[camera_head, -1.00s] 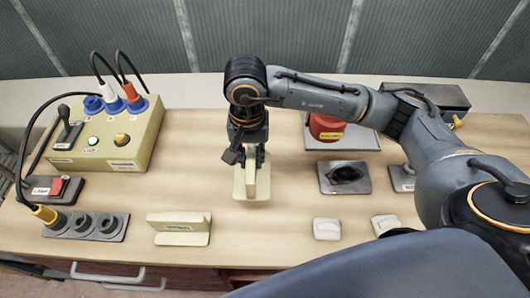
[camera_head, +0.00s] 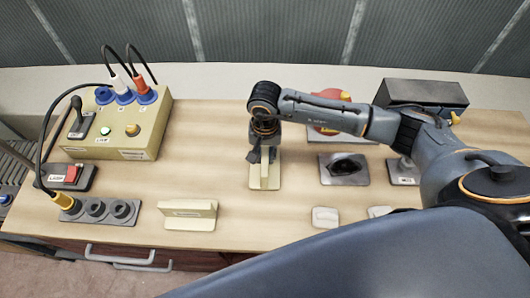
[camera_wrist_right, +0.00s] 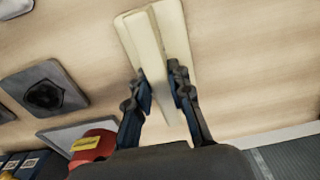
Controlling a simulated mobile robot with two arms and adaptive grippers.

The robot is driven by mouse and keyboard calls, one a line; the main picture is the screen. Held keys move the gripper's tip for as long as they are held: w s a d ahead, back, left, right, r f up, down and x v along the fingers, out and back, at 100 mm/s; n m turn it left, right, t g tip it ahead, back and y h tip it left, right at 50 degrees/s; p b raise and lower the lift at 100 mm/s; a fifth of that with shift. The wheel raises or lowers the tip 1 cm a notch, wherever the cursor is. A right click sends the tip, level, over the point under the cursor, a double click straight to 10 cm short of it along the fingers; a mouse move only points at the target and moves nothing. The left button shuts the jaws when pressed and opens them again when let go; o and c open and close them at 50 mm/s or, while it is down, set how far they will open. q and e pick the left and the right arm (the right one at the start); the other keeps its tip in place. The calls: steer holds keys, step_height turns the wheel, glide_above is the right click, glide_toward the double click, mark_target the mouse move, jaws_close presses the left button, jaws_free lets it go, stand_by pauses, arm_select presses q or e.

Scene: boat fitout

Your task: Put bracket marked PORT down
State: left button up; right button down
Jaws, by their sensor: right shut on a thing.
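My right gripper (camera_head: 262,158) is shut on a cream L-shaped bracket (camera_head: 265,180), gripping its upright plate. In the right wrist view the two fingers (camera_wrist_right: 160,88) stand on either side of the upright plate of the bracket (camera_wrist_right: 150,45). The bracket's base is flat, at or very close to the wooden table top (camera_head: 230,160); I cannot tell whether it touches. No marking on it can be read. A second cream bracket (camera_head: 190,216) with a small label, not legible, stands at the front left. My left gripper is not in view.
A yellow-green box (camera_head: 130,140) with plugs and cables stands left, above a grey socket strip (camera_head: 97,211). Bare table surrounds the held bracket.

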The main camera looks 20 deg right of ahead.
steer(key=shift+f, duration=0.1)
steer(key=c, duration=1.2)
jaws_free()
